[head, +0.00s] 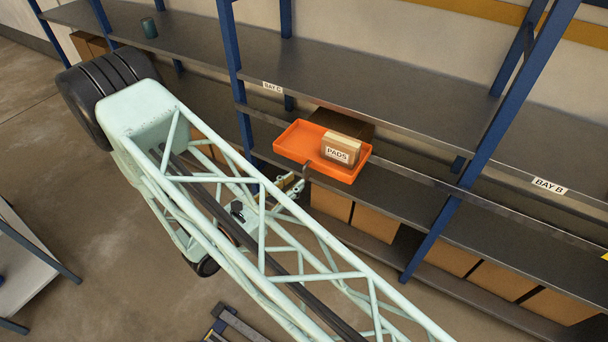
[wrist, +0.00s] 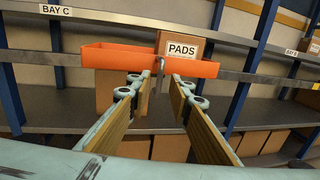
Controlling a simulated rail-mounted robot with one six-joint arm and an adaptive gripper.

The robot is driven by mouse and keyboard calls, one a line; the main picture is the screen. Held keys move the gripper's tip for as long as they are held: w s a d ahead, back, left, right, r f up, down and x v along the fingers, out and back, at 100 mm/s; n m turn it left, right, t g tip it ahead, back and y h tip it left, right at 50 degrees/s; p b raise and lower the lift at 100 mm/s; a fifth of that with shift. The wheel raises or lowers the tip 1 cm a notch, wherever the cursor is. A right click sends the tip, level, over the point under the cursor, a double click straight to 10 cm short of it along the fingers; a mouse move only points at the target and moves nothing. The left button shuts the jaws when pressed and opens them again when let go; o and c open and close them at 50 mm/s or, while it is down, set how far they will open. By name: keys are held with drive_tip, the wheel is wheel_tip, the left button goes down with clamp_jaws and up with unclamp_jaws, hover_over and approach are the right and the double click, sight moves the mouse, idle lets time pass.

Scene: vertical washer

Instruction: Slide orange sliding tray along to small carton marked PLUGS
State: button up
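The orange sliding tray (head: 289,146) sits on a rail along the shelf front at bay C. A small carton marked PADS (head: 338,150) stands at its right part; the carton also shows in the wrist view (wrist: 182,48). A small dark handle (wrist: 162,64) sticks out from the tray's front. My gripper (head: 293,184) is in front of the tray, just below it. In the wrist view my gripper (wrist: 162,77) is open, its two fingers either side of the handle's line, with nothing between them. I cannot make out a carton marked PLUGS.
The rail (head: 420,182) runs right past a blue upright (head: 490,142) toward the BAY B label (head: 549,186). No other tray shows on it. Brown boxes (head: 375,224) fill the lower shelf.

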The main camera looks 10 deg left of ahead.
sight(304, 174)
drive_tip(key=shift+b+x, duration=0.3)
drive_tip(key=shift+x, duration=2.55)
clamp_jaws()
